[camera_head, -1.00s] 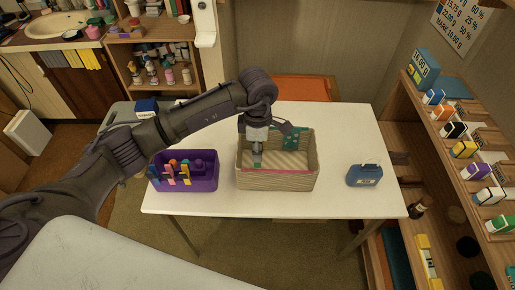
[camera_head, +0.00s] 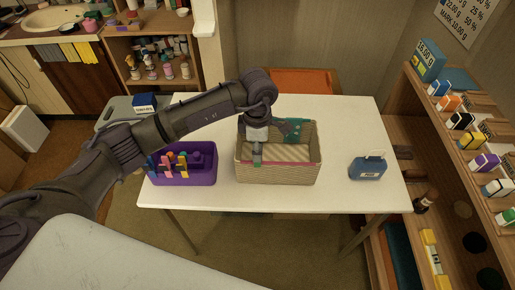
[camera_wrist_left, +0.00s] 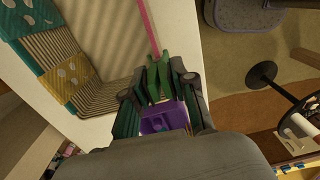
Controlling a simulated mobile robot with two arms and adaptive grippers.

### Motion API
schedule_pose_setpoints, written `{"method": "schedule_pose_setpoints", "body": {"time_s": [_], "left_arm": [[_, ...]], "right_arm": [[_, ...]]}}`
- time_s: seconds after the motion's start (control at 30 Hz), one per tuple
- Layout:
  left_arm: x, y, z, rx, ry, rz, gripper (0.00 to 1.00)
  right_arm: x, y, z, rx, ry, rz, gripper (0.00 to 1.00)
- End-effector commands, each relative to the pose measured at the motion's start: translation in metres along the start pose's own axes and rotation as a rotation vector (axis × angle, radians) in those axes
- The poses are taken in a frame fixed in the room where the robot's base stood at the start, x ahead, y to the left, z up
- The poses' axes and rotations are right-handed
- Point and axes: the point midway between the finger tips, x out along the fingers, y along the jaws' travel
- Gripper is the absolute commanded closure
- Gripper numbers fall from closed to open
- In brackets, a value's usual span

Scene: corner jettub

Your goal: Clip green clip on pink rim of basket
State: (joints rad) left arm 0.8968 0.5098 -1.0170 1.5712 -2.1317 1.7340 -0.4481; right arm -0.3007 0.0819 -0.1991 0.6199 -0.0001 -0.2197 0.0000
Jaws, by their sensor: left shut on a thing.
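The tan woven basket (camera_head: 279,177) stands on the white table, with a pink rim (camera_head: 290,162) along its near side. My left gripper (camera_head: 257,151) is at the left part of that near rim, pointing down. It is shut on the green clip (camera_head: 257,162). In the left wrist view the green clip (camera_wrist_left: 153,79) sticks out from my left gripper (camera_wrist_left: 158,98), its two prongs towards the pink rim (camera_wrist_left: 148,27). The end of the rim meets the prong tips; I cannot tell whether the clip pinches it. My right gripper is out of view.
A purple bin (camera_head: 200,178) with several coloured clips stands left of the basket. A blue case (camera_head: 368,169) with a handle stands to its right. The table (camera_head: 340,128) is clear around them. A shelf (camera_head: 440,150) with small boxes lies further right.

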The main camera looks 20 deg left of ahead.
Motion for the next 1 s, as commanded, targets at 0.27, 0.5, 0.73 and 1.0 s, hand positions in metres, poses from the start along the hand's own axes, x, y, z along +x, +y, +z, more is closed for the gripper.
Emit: {"method": "schedule_pose_setpoints", "body": {"time_s": [0.27, 0.5, 0.73, 1.0], "left_arm": [[0.000, 0.000, 0.000, 0.000, 0.000, 0.000, 0.69], [0.000, 0.000, 0.000, 0.000, 0.000, 0.000, 0.45], [-0.002, 0.000, 0.000, 0.000, 0.000, 0.000, 0.45], [-0.042, 0.002, 0.001, 0.001, -0.003, 0.006, 0.45]], "right_arm": [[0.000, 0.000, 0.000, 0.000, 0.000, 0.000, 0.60], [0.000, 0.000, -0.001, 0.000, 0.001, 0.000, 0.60], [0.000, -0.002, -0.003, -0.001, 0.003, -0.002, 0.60], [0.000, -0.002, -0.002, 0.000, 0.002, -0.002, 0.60]]}}
